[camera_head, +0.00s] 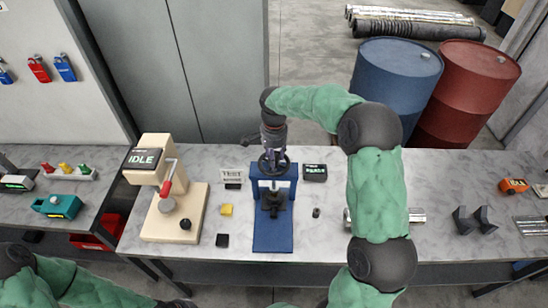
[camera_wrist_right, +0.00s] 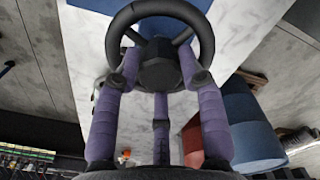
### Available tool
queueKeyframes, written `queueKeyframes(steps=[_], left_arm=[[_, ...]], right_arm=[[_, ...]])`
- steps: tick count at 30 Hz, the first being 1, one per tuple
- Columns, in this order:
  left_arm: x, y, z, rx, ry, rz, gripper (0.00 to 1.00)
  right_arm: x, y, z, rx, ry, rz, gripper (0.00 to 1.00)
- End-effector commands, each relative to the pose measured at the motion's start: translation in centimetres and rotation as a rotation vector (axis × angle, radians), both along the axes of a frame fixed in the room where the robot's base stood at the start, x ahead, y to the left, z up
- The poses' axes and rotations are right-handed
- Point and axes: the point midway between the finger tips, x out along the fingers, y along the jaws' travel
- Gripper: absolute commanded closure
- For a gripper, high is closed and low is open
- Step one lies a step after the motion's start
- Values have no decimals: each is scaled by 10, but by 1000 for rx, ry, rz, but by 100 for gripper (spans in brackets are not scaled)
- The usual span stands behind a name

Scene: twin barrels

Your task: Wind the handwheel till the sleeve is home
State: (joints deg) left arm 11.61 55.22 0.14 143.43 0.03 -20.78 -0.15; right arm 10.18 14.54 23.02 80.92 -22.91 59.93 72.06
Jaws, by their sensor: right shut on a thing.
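A blue press (camera_head: 273,232) stands in the middle of the bench, with a black handwheel (camera_head: 264,167) at its top. My right gripper (camera_head: 273,152) comes down on the handwheel from above and is shut on it. In the right wrist view the purple fingers (camera_wrist_right: 160,82) reach the handwheel's dark hub and spokes (camera_wrist_right: 160,50), and the rim curves beyond them. Dark parts (camera_head: 273,203) sit in the press below the wheel; I cannot tell which is the sleeve or how far in it sits. My left arm shows at the lower left; its gripper is out of the picture.
A beige lever press with an IDLE display (camera_head: 143,158) stands to the left. My right arm hides part of the bench. Blue (camera_head: 392,78) and red (camera_head: 462,95) barrels stand behind.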

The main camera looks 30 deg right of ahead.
Motion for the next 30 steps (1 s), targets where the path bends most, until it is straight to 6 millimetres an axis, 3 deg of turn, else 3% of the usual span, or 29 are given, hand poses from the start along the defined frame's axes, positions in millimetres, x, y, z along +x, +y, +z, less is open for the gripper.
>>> queueKeyframes(steps=[12,28,29,30], left_arm=[[0,0,-5,0,0,0,100],[0,0,-6,0,0,0,100],[0,0,-5,0,0,0,100],[0,0,-5,0,0,0,100]], right_arm=[[0,-1,-1,-1,-2,-181,92],[0,-2,0,-3,-1,-203,92],[0,-2,0,-3,-1,-203,54],[0,-2,0,-3,-1,-203,43]])
